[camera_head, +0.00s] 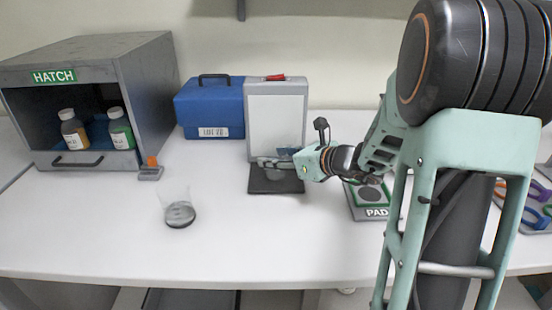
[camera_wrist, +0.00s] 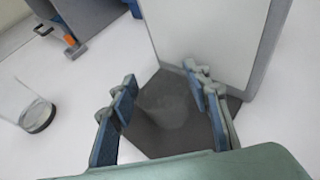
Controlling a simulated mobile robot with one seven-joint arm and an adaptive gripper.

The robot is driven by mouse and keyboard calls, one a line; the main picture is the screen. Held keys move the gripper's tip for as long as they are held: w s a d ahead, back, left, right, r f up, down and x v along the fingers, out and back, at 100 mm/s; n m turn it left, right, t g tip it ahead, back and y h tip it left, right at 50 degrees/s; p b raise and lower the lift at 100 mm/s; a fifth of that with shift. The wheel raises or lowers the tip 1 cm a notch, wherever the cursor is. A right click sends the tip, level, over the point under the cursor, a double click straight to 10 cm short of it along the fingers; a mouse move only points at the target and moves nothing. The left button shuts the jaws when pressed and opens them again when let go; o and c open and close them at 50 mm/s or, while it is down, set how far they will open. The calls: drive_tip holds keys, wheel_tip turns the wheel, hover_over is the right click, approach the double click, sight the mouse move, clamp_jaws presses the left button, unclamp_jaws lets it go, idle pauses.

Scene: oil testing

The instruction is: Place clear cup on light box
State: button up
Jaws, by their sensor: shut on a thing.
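The light box stands at the back, with an upright pale panel (camera_head: 275,118) and a dark base plate (camera_head: 262,189) in front; the panel also shows in the wrist view (camera_wrist: 205,35). My gripper (camera_head: 277,162) is over the dark plate, in front of the panel. In the wrist view its blue-padded fingers (camera_wrist: 165,110) are on either side of a faint, see-through clear cup (camera_wrist: 168,112). The gripper is shut on this cup. I cannot tell whether its bottom touches the plate.
Another clear glass with a dark bottom (camera_head: 180,214) stands on the table to the left, also in the wrist view (camera_wrist: 38,115). The hatch (camera_head: 150,95) with two bottles, a blue case (camera_head: 209,105), an orange-topped item (camera_head: 151,171) and a pad (camera_head: 375,206) surround the area. The front table is clear.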

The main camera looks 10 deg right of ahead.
drive_tip(key=shift+f, duration=0.2)
drive_tip(key=o, duration=1.2)
drive_tip(key=shift+c, duration=0.2)
drive_tip(key=shift+r, duration=0.15)
drive_tip(key=shift+r, duration=0.25)
drive_tip(key=p+v, duration=0.1)
drive_tip(key=v, duration=1.1)
drive_tip(key=shift+f, duration=0.2)
